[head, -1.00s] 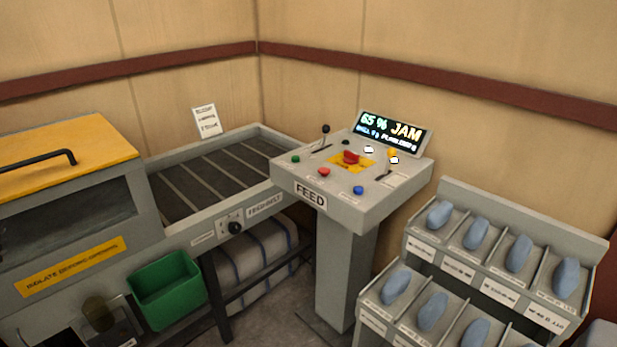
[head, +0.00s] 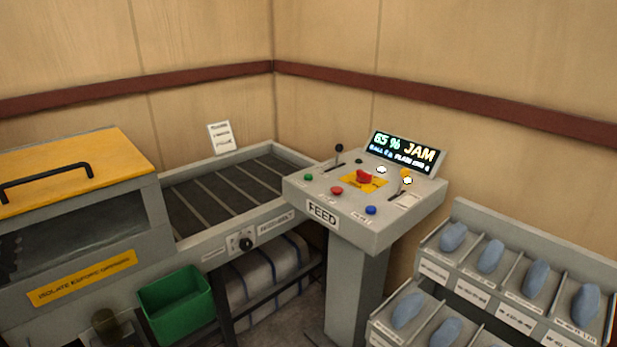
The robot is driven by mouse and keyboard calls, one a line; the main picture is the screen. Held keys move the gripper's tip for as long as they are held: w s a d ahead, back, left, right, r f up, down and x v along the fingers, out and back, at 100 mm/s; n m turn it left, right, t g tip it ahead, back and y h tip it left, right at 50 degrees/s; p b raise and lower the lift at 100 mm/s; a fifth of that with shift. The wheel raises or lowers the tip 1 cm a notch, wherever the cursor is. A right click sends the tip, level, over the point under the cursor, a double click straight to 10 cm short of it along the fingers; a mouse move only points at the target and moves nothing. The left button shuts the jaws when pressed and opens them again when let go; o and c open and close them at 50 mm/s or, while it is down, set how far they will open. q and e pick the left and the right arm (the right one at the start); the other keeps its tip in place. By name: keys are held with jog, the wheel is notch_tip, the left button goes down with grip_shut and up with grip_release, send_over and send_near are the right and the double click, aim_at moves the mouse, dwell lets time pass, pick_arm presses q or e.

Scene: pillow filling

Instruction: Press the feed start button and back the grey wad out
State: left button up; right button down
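The feed console (head: 366,222) stands at the middle right, marked FEED on its front. Its top carries a green button (head: 308,177), a red button (head: 336,190), a blue button (head: 371,210) and a larger red button on a yellow plate (head: 365,177). Two levers also stand on it, a black-knobbed one (head: 339,149) and a yellow-knobbed one (head: 405,174). The small labels are too blurred to read. The display (head: 403,151) reads 65 % JAM. I see no grey wad on the visible part of the feed belt (head: 225,195). Neither gripper is in view.
A machine with a yellow lid (head: 70,168) stands at the left, with a green bin (head: 176,302) below the belt. A striped roll (head: 265,272) lies on the shelf under the belt. A rack with blue pads (head: 536,278) stands at the right.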

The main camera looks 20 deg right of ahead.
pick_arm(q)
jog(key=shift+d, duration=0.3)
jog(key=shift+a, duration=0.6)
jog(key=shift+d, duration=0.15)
